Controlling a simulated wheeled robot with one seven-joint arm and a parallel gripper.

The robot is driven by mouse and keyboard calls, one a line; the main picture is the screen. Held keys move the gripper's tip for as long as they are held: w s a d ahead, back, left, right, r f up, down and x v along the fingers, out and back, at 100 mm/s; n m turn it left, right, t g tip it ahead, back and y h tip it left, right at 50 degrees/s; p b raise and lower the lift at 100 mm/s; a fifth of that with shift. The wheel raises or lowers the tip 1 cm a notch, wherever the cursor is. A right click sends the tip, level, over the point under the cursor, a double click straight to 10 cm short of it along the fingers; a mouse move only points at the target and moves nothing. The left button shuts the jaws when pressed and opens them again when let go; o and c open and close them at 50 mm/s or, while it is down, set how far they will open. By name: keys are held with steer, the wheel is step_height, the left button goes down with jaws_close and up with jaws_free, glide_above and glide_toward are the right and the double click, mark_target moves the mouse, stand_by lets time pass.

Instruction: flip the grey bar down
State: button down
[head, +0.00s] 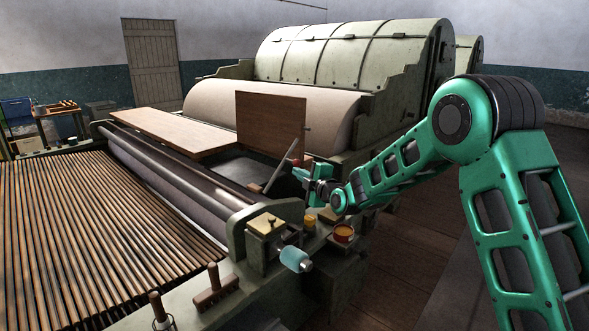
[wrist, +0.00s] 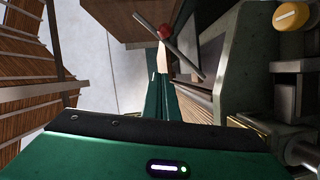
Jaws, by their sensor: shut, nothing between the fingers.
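The grey bar (head: 277,172) stands tilted in the head view, beside the upright brown panel, its upper end leaning right. In the wrist view the bar (wrist: 172,48) runs diagonally across the area just beyond my fingertips. In the wrist view my green fingers (wrist: 163,72) are together and hold nothing. I cannot tell whether they touch the bar.
An upright brown panel (head: 269,125) stands behind the bar, and a flat wooden board (head: 165,131) lies to its left. A large roller (head: 222,105) is behind. Floor is open at right.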

mark_target(294, 165)
steer(key=shift+w+a+f, duration=0.3)
steer(key=shift+w+a, duration=0.15)
steer(key=shift+w, duration=1.4)
steer(key=shift+w+a+f, duration=0.35)
steer(key=shift+w+a, duration=0.1)
steer(key=shift+w, duration=1.45)
steer(key=shift+w+a+f, duration=0.3)
steer(key=shift+w+a, duration=0.15)
steer(key=shift+w, duration=1.4)
steer(key=shift+d, duration=0.1)
